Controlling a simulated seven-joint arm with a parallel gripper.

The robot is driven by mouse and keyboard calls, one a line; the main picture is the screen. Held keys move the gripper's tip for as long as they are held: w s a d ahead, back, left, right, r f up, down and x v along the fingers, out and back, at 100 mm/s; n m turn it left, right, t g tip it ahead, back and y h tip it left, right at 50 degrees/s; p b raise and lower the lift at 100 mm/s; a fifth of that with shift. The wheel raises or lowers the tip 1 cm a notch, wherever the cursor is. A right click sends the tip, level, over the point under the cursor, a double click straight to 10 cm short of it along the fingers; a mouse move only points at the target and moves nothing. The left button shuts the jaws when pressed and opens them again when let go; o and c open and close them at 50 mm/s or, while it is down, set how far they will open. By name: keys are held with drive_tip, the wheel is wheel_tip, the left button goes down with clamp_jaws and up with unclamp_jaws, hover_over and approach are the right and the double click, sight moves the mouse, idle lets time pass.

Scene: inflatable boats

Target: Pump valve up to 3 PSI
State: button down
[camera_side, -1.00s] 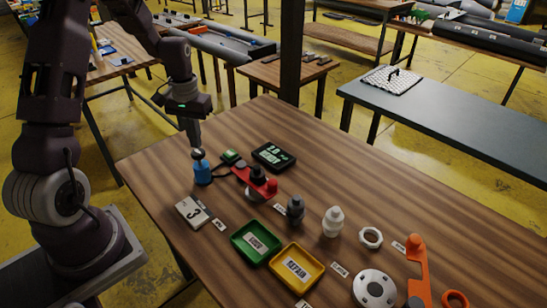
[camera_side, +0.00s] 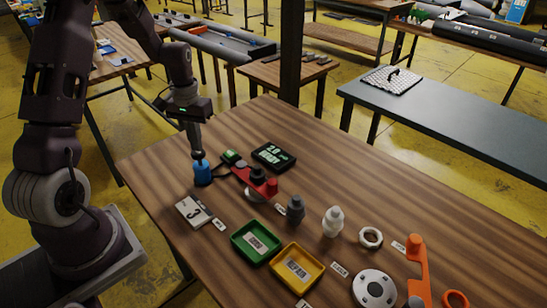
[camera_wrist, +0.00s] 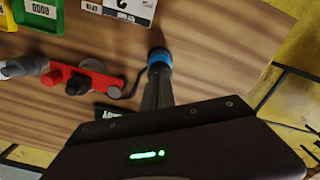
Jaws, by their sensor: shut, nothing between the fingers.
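A small blue pump (camera_side: 203,174) stands near the left edge of the wooden table. A dark hose runs from it toward a red fitting with a black cap (camera_side: 257,180), likely the valve. My gripper (camera_side: 198,152) is shut and points down at the top of the pump, touching it or very close. In the wrist view my fingers (camera_wrist: 158,88) are together, and the blue pump (camera_wrist: 159,57) shows just beyond their tips. A black gauge (camera_side: 273,156) with lit digits stands behind the valve; it seems to read about 2. A white card (camera_side: 193,211) shows a 3.
A green tray (camera_side: 234,248) and a yellow tray (camera_side: 274,280) lie at the front. Grey (camera_side: 295,209) and white (camera_side: 333,221) valve parts, a white ring (camera_side: 371,229) and an orange tool (camera_side: 418,265) lie to the right. The back right of the table is clear.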

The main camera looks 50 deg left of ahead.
drive_tip(key=shift+f, duration=1.45)
drive_tip(key=shift+r, duration=2)
drive_tip(key=shift+d+r, duration=0.1)
drive_tip(key=shift+r, duration=0.1)
drive_tip(key=s+d+r+m+t, duration=0.2)
drive_tip(key=s+d+r, duration=0.1)
drive_tip(key=d+r, duration=0.45)
drive_tip(key=s+d+r+m+t, duration=0.1)
drive_tip(key=s+d+r, duration=0.2)
drive_tip(key=d+r, duration=0.5)
drive_tip(key=s+d+r+m+t, duration=0.2)
drive_tip(key=s+d, duration=0.4)
drive_tip(key=s, duration=0.6)
wheel_tip(320, 180, up, 2)
drive_tip(key=shift+d+r+m+t, duration=0.15)
drive_tip(key=shift+d+m+t, duration=0.15)
drive_tip(key=shift+m, duration=0.2)
